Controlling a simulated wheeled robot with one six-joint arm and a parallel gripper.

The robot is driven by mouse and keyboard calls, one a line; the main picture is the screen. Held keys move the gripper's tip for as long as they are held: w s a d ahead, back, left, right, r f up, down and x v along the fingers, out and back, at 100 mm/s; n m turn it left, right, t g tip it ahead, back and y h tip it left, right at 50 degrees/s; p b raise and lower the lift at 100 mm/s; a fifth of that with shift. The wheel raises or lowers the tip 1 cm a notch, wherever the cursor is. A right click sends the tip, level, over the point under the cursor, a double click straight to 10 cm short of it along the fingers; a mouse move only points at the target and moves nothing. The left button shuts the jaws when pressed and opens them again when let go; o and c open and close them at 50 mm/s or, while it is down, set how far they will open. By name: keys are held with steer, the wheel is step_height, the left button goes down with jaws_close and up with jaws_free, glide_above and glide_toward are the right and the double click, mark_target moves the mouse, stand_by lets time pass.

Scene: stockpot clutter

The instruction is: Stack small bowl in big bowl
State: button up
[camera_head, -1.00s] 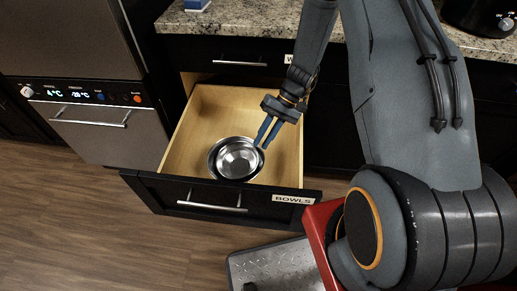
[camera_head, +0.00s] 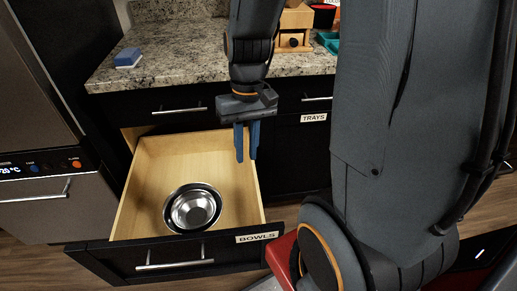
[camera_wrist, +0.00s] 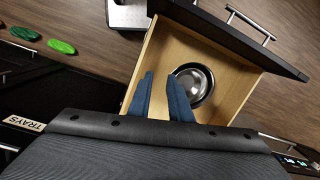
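A shiny steel small bowl (camera_head: 193,207) sits in the open wooden drawer. A dark rim, seemingly the big bowl (camera_head: 170,220), rings it closely, so the small bowl appears nested inside; its outer side is mostly hidden. Both also show in the wrist view, as a steel inside (camera_wrist: 196,88) with a dark edge. My gripper (camera_head: 247,158) is up and to the right of the bowls in the head view, apart from them. Its two blue fingers point down with a gap between them, which the wrist view (camera_wrist: 160,76) shows clearly. Nothing is between them.
The drawer front (camera_head: 225,248) is labelled BOWLS and stands pulled out. A granite counter (camera_head: 180,67) lies behind, with a blue sponge-like block (camera_head: 128,57) on it. A closed TRAYS drawer (camera_head: 308,118) is to the right. Drawer floor around the bowls is bare.

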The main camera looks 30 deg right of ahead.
steer(key=shift+t+h, duration=0.6)
steer(key=s+r, duration=0.1)
steer(key=s, duration=0.1)
steer(key=s+d+r, duration=0.1)
steer(key=s+r, duration=0.1)
steer(key=shift+s+d, duration=0.1)
steer(key=shift+d, duration=0.05)
steer(key=a+p, duration=0.1)
steer(key=a+r+p, duration=0.1)
steer(key=a+n, duration=0.1)
steer(key=shift+s+a+r+p, duration=0.1)
steer(key=shift+r+p, duration=0.15)
steer(key=shift+p, duration=0.15)
